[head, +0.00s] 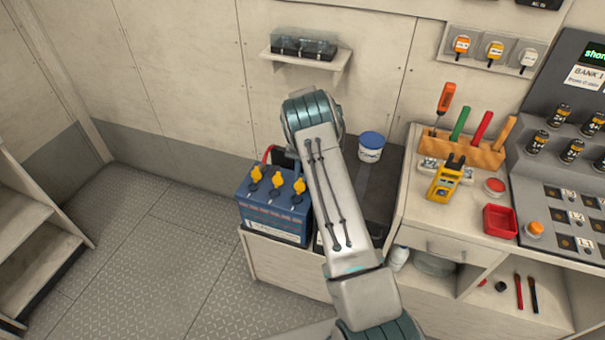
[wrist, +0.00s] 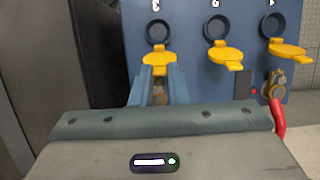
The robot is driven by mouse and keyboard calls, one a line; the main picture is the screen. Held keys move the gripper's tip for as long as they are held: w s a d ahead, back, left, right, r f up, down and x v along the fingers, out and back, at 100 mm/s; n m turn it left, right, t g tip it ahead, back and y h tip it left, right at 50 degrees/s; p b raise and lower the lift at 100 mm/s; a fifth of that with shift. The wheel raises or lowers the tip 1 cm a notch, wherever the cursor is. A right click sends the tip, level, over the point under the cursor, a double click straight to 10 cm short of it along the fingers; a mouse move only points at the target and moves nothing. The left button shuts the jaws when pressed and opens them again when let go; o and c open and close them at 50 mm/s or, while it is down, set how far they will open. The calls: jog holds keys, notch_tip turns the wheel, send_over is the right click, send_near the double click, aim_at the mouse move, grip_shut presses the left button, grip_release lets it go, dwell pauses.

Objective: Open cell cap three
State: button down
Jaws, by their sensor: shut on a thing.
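The blue battery box (head: 272,215) stands left of my arm. It has a row of three yellow caps, each with a dark ring beside it. In the wrist view the battery (wrist: 190,60) appears turned round. The yellow cap (wrist: 158,64) at the left there is beside a mark that reads as an upside-down 3. It appears to be the right-hand yellow cap (head: 300,186) in the head view. My gripper (wrist: 160,75) is shut on this cap, its blue fingers on either side. My arm hides the gripper in the head view. Whether the cap has turned or lifted, I cannot tell.
The other two yellow caps (wrist: 226,55) (wrist: 287,48) sit close beside the held one. A red cable (wrist: 277,118) meets a brass terminal at the right. A white tub with a blue lid (head: 371,147) stands right of my arm. A shelf (head: 305,58) is above.

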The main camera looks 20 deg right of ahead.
jog(key=c, duration=1.5)
grip_release()
jog(key=shift+s+a+f, duration=0.2)
jog(key=shift+s+f, duration=0.2)
jog(key=shift+f, duration=0.05)
jog(key=shift+o, duration=0.5)
jog(key=shift+w+a, duration=0.1)
jog(key=shift+w, duration=0.05)
jog(key=shift+r, duration=0.15)
jog(key=shift+d, duration=0.2)
jog(key=shift+w+r, duration=0.1)
jog(key=shift+r, duration=0.05)
jog(key=shift+w+d+r, duration=0.1)
jog(key=shift+w+r, duration=0.05)
jog(key=shift+r, duration=0.15)
jog(key=b+v, duration=0.2)
jog(key=v, duration=1.1)
